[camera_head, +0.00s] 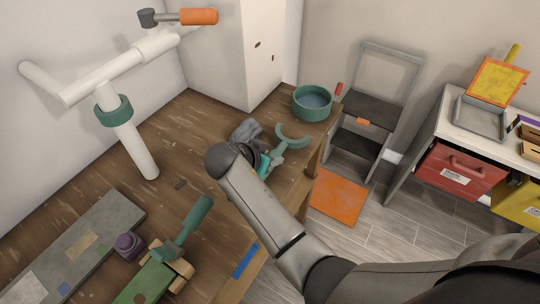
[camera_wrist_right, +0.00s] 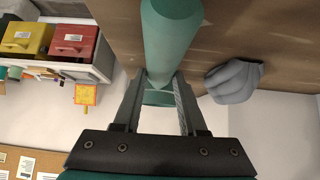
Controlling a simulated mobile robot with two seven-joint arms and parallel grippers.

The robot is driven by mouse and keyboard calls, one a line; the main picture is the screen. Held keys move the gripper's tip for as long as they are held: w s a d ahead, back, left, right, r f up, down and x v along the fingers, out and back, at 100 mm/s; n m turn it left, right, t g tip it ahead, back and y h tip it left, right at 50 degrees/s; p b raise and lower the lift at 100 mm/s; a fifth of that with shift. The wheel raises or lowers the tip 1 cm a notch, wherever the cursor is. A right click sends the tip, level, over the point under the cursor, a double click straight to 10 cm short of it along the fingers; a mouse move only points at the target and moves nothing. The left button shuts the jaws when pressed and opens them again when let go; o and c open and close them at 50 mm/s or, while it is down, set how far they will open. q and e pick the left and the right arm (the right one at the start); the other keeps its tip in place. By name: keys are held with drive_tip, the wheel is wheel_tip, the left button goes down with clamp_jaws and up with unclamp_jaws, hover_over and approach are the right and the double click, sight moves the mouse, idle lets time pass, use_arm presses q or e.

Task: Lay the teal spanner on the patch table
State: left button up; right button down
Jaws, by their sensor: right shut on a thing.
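The teal spanner (camera_head: 281,149) has an open curved jaw and shows just beyond my right gripper (camera_head: 258,163) in the head view, over the right part of the wooden bench. My right gripper is shut on its handle, and the wrist view shows the teal handle (camera_wrist_right: 168,45) between the fingers (camera_wrist_right: 158,100). My wrist hides part of the spanner; I cannot tell its height above the bench. A grey slab with coloured patches (camera_head: 98,222) lies at the bench's left front; I cannot tell if it is the patch table. My left gripper is not in view.
A grey lump (camera_head: 246,131) and a teal bowl (camera_head: 312,103) are near the spanner. A white pipe stand (camera_head: 135,150) rises at the left. A green-handled tool (camera_head: 187,228) and a purple knob (camera_head: 128,246) are in front. The bench (camera_head: 170,120) has bare wood mid-left.

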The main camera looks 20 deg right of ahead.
drive_tip(key=shift+f+b, duration=0.45)
drive_tip(key=shift+f, duration=0.15)
drive_tip(key=shift+c, duration=1.9)
unclamp_jaws()
